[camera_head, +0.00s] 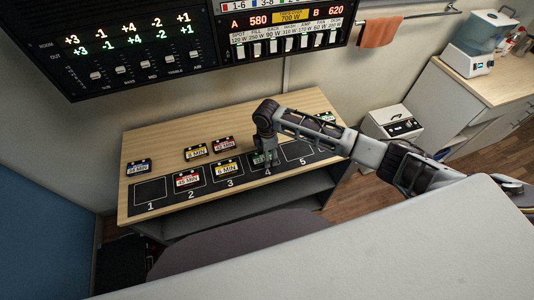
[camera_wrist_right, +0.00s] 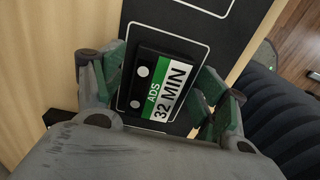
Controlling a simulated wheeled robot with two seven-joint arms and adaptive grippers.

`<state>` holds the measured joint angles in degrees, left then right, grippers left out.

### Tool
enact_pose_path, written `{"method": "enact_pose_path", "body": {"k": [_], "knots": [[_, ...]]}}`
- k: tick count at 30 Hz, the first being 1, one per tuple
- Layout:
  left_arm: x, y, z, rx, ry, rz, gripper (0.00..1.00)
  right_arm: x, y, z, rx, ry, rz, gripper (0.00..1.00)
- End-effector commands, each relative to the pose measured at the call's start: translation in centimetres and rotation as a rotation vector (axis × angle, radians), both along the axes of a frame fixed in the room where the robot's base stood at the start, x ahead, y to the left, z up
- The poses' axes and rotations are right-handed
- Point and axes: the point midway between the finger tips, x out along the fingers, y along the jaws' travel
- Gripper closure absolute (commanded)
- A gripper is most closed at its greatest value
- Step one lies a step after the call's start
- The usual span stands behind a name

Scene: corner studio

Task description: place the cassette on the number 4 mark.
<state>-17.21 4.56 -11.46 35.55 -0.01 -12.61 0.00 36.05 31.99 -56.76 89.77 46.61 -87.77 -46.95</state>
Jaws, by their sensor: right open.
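A black cassette with a green and white "ADS 32 MIN" label (camera_wrist_right: 160,88) lies flat inside a white outlined square of the black strip in the right wrist view. In the head view this cassette (camera_head: 260,158) is at the number 4 mark (camera_head: 267,172), partly hidden by my gripper. My right gripper (camera_wrist_right: 158,98) is open, pointing down, with one finger on each side of the cassette. Gaps seem to show between fingers and cassette; contact is hard to tell. My right gripper also shows in the head view (camera_head: 268,160). My left gripper is not in view.
A red-labelled cassette (camera_head: 187,180) lies on mark 2 and a yellow one (camera_head: 228,169) on mark 3. Blue (camera_head: 138,167), yellow (camera_head: 195,152) and red (camera_head: 223,144) cassettes lie behind the strip. Marks 1 (camera_head: 151,190) and 5 (camera_head: 302,150) look bare. A chair stands in front.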

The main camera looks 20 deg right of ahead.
Motion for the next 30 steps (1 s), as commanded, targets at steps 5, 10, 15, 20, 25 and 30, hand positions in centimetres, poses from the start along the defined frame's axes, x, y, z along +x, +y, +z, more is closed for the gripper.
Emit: {"method": "enact_pose_path", "body": {"k": [5,10,15,20,25,30], "knots": [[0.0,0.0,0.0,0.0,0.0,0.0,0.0,0.0,0.0,0.3,-0.001,-0.001,0.0,0.27],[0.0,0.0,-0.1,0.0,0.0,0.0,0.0,0.1,0.0,1.3,0.001,-0.002,-0.001,0.27],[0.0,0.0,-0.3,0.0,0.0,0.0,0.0,0.1,0.0,3.3,0.001,-0.002,0.001,0.27],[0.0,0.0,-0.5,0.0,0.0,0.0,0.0,0.1,0.0,5.7,0.001,-0.003,0.0,0.27],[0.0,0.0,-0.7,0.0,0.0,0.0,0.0,0.1,0.0,8.2,0.0,-0.003,0.0,0.27],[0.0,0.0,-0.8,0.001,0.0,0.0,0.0,0.1,0.0,10.4,0.0,-0.001,0.0,0.27]]}}
